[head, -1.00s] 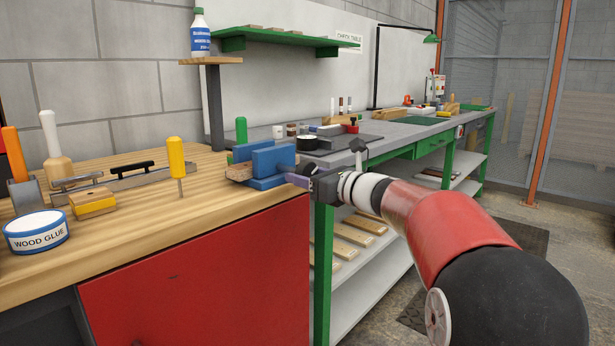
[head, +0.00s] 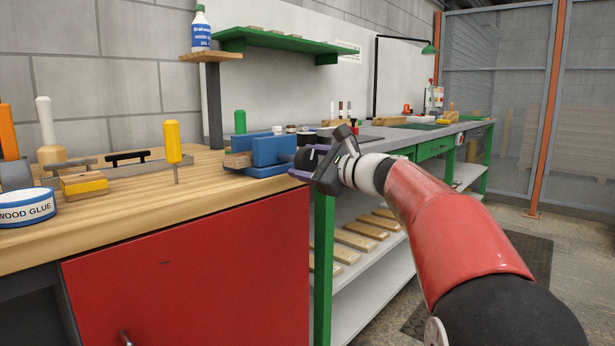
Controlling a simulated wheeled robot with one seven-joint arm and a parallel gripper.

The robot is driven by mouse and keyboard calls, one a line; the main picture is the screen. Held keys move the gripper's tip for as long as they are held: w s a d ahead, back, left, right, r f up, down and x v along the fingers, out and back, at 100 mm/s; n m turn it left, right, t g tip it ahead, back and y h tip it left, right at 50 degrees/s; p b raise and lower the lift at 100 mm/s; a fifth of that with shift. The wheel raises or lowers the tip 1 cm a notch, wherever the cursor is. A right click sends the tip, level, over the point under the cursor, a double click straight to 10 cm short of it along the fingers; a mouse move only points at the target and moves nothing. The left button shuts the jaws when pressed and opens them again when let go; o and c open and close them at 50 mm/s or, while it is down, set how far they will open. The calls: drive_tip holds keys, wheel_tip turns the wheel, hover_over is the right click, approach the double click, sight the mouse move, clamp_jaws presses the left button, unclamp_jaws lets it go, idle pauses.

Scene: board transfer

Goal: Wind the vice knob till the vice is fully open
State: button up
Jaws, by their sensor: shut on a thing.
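The blue vice (head: 273,152) is fixed at the right end of the wooden bench. A dark round knob (head: 306,158) is on its right side, partly hidden by my gripper. My gripper (head: 308,163) is shut on the knob, with one purple finger below it and the other above and to the right. A brown wooden piece (head: 238,160) shows at the left side of the vice. The gap between the vice jaws is too hidden to judge how far open they are.
On the wooden bench (head: 130,210) are a yellow-handled tool (head: 172,142), a wood glue tub (head: 26,207) and a yellow-topped block (head: 83,184). A green-legged table (head: 322,260) with a shelf of boards stands behind my gripper. The bench front near the vice is clear.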

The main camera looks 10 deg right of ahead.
drive_tip(key=shift+n+b, duration=1.55)
drive_tip(key=shift+n, duration=0.55)
drive_tip(key=o, duration=1)
drive_tip(key=shift+c, duration=0.2)
drive_tip(key=v, duration=0.8)
drive_tip(key=shift+w, duration=0.1)
